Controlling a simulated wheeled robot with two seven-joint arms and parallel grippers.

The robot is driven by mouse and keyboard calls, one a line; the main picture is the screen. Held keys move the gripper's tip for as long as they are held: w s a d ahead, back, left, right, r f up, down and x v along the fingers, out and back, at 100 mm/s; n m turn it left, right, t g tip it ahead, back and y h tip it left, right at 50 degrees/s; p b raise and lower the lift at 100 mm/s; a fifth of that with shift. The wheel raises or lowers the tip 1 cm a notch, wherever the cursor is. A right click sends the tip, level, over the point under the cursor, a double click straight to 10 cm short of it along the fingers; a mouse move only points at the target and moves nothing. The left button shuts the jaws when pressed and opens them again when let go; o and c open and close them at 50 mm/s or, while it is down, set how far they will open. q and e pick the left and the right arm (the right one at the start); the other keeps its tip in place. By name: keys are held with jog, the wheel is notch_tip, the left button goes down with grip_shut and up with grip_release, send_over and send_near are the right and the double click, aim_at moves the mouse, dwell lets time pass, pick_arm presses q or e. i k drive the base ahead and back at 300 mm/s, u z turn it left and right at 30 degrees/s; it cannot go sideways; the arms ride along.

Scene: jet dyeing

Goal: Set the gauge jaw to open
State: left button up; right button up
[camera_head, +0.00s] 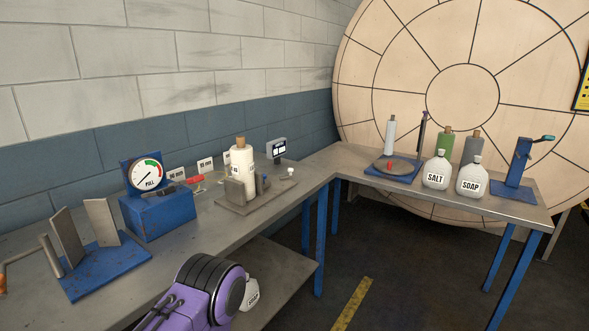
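A pull gauge (157,201) stands on the left table: a blue box with a round white dial (147,173) marked PULL, with green and red zones. A small red piece (195,180) shows at its right side, perhaps the jaw; I cannot tell whether it is open or shut. Right of it, a grey fixture (233,208) has upright plates beside a white spool (241,160). My purple arm link shows at the bottom, in front of the table edge. Neither gripper's fingers are in view.
A blue stand with two tilted grey plates (66,237) and a bent pipe (30,258) occupy the near left. A small display (277,149) stands behind the spool. The right table holds SALT (436,173) and SOAP (470,180) jugs, spools and a blue stand (517,168).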

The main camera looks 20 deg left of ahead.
aim_at(260, 183)
jog(key=i, duration=0.95)
jog(key=u, duration=0.25)
